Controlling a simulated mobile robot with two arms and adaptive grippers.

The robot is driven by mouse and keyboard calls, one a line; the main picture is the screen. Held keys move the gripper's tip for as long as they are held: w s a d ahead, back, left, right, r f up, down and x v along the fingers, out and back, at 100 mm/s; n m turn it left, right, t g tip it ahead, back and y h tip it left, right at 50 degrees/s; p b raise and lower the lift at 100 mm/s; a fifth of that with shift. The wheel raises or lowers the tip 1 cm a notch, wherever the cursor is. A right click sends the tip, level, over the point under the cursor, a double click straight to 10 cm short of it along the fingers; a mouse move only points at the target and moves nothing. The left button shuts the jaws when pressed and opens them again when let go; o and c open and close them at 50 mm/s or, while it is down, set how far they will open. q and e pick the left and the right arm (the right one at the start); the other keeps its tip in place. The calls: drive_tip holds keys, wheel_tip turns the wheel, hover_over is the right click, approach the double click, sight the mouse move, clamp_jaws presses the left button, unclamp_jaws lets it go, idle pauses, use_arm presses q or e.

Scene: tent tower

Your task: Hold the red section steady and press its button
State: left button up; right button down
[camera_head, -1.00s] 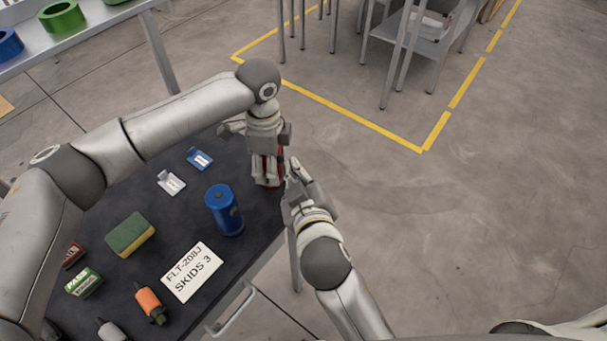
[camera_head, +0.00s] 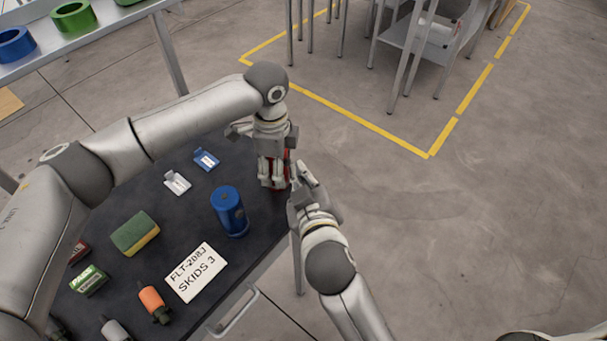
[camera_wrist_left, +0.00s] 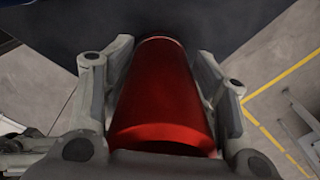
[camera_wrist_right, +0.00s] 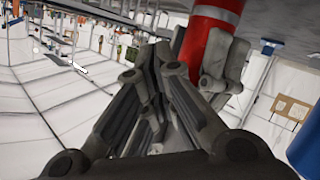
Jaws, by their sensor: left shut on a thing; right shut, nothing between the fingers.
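The red section (camera_wrist_left: 163,100) is a red cylinder standing at the far right corner of the dark table, mostly hidden by my left gripper in the head view. My left gripper (camera_head: 273,180) is shut on it, with one finger on each side in the left wrist view. My right gripper (camera_head: 298,172) is shut and empty, close beside the red section on its right. In the right wrist view the right fingers (camera_wrist_right: 150,70) are in front of the red section (camera_wrist_right: 208,50), which shows a pale band. I cannot tell whether they touch it. The button is not visible.
A blue cylinder (camera_head: 229,212) stands on the dark table (camera_head: 190,222) near the grippers.

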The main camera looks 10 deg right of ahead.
idle(0.3)
drive_tip(key=shift+w+a, duration=0.3)
drive_tip(key=shift+a, duration=0.15)
idle(0.4)
use_arm(q)
drive_tip(key=shift+d, duration=0.1)
use_arm(e)
drive_tip(key=shift+s+d+r, duration=0.1)
drive_tip(key=shift+s+d, duration=0.25)
drive_tip(key=shift+d, duration=0.1)
drive_tip(key=s+d, duration=0.4)
drive_tip(key=shift+d, duration=0.25)
idle(0.3)
use_arm(q)
drive_tip(key=o, duration=1.5)
